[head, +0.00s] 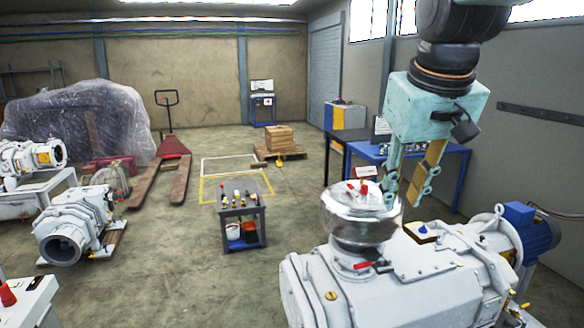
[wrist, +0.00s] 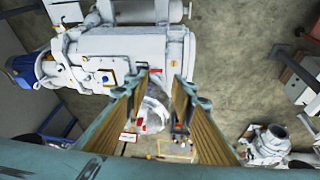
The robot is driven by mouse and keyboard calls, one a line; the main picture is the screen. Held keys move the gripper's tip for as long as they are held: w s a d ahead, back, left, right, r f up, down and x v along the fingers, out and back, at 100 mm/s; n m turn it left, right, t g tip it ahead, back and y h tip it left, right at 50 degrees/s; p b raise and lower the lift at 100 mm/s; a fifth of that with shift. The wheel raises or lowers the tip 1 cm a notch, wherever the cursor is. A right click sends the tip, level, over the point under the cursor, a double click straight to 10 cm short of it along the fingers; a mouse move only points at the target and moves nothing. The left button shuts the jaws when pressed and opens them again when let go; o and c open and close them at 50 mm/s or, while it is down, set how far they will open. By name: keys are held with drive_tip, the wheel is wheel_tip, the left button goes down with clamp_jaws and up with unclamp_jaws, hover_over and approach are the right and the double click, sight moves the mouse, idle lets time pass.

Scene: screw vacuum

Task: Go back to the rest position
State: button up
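My gripper (head: 408,192) hangs pointing down at the right of the head view. Its two fingers are apart, and I see nothing between them there. In the wrist view my gripper (wrist: 163,88) also shows spread fingers with tan inner pads. Below it is a large white vacuum pump (head: 425,262), which also shows in the wrist view (wrist: 128,48). A shiny metal vessel (head: 350,222) with red parts on top stands on the pump's left end, close to the left of my fingers in the head view. I cannot tell the exact gap between them.
A blue motor (head: 530,228) sits at the pump's right end. A blue table (head: 455,168) stands behind. A small dark cart (head: 241,215) with bottles stands mid-floor. A red pallet jack (head: 173,147) and another grey pump (head: 72,228) are at left. Floor between is mostly open.

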drive_tip(key=s+f+b, duration=0.1)
drive_tip(key=s+f, duration=0.2)
drive_tip(key=s, duration=0.6)
drive_tip(key=s+f+m+b, duration=0.1)
drive_tip(key=s+f, duration=0.3)
drive_tip(key=s, duration=0.5)
drive_tip(key=s+f+b, duration=0.1)
drive_tip(key=s+f, duration=0.2)
drive_tip(key=s, duration=0.7)
drive_tip(key=shift+a+f, duration=0.15)
drive_tip(key=shift+a, duration=0.15)
